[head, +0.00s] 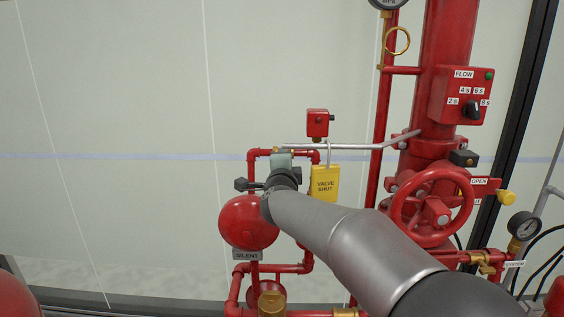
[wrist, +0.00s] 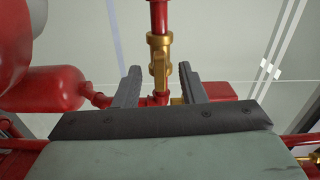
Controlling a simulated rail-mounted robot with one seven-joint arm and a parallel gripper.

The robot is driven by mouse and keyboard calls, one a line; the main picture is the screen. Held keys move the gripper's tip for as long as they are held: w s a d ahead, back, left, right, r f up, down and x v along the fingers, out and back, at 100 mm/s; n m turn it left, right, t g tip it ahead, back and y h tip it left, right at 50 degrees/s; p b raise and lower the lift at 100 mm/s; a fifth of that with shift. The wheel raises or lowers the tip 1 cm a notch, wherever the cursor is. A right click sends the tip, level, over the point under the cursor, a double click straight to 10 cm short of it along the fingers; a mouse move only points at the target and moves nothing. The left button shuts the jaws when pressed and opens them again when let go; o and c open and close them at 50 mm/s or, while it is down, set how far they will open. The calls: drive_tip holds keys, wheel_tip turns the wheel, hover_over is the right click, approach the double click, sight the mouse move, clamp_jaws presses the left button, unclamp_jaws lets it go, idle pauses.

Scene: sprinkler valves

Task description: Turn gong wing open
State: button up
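A brass valve fitting (wrist: 160,45) on a red pipe shows in the wrist view, with a narrow brass wing (wrist: 160,72) on it. I take this to be the gong wing. My gripper (wrist: 160,68) is open, with one dark finger on each side of the wing in the picture. Gaps show on both sides, and I see no contact. In the head view my gripper (head: 281,164) is above the red gong (head: 240,222), which has a SILENT label (head: 247,255) below it. The wing cannot be made out there, where my arm covers part of the pipework.
A yellow VALVE SHUT tag (head: 325,184) hangs close to the right of my gripper. A grey bar (head: 350,147) crosses above. A red handwheel (head: 433,207) and a FLOW box (head: 461,95) are to the right. The wall side at left is clear.

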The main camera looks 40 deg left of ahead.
drive_tip(key=b+v, duration=0.3)
drive_tip(key=v, duration=0.3)
idle(0.7)
